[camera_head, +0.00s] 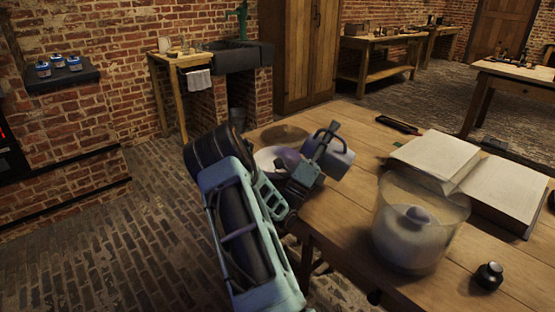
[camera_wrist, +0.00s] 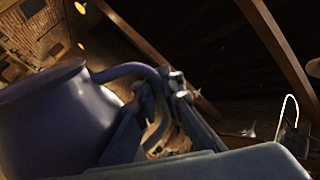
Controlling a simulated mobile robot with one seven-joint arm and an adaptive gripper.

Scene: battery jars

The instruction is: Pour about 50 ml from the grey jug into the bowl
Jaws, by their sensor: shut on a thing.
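My gripper (camera_head: 325,143) is shut on that handle and the jug looks tilted. In the wrist view the jug (camera_wrist: 55,125) fills the left side, and its handle runs into my gripper (camera_wrist: 165,115). A white bowl (camera_head: 264,158) stands on the table left of the jug, partly hidden by my arm and a rounded purple shape. I cannot see the jug's contents, the bowl's inside or any stream.
A large clear glass jar (camera_head: 420,235) with a pale lump inside stands at the front of the wooden table (camera_head: 335,225). An open book (camera_head: 500,190) lies behind it. A small dark bottle (camera_head: 488,276) is at front right. A round brown disc (camera_head: 284,134) lies behind the bowl.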

